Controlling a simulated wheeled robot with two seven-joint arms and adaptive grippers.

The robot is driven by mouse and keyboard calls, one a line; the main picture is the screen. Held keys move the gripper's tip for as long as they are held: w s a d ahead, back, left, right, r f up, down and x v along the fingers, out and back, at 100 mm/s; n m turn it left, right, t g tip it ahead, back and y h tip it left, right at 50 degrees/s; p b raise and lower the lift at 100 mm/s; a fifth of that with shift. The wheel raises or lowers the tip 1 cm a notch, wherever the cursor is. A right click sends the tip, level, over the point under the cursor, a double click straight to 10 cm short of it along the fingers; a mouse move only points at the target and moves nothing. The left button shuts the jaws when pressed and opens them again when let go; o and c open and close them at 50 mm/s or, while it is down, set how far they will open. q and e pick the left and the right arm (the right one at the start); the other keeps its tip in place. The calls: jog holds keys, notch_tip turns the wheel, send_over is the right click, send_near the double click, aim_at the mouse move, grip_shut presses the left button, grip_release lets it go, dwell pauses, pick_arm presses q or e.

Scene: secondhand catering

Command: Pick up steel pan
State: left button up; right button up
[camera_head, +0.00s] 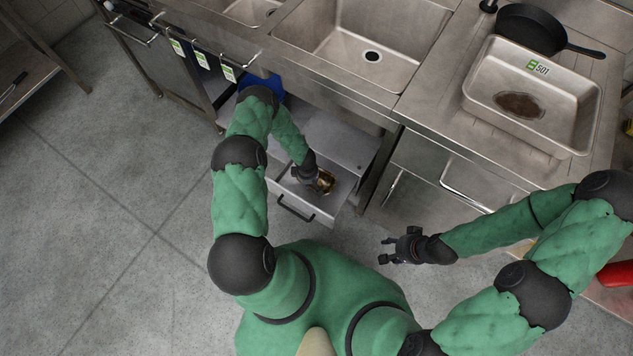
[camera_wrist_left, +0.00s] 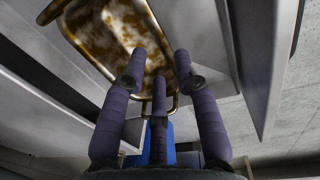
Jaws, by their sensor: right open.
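A small metal pan (camera_head: 326,182) with brown and golden stains lies inside an open drawer. It is large in the left wrist view (camera_wrist_left: 122,35), with a coppery rim. My left gripper (camera_head: 311,178) is at its edge. In the left wrist view two fingers of my left gripper (camera_wrist_left: 155,85) overlap the pan and the third is by its near rim; whether they clamp it is unclear. A larger rectangular steel pan (camera_head: 490,104), with a brown stain and a "501" label, stands on the counter at right. My right gripper (camera_head: 398,249) is open and empty, away from both pans.
The open drawer (camera_head: 308,215) has steel walls close around my left gripper. A black frying pan (camera_head: 532,30) is behind the larger pan. A sink (camera_head: 350,50) is left of that counter. The floor at left is clear.

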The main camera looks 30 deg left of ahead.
aim_at(311, 186)
pick_arm(q)
jog(key=shift+w+f+b, duration=0.15)
jog(key=shift+f+b, duration=0.3)
jog(key=shift+f, duration=0.9)
jog(key=f+b, duration=0.2)
jog(key=f, duration=0.1)
jog(key=f+b, duration=0.1)
jog(key=f, duration=0.1)
jog(key=shift+w, duration=0.25)
jog(key=shift+r, duration=0.1)
grip_shut()
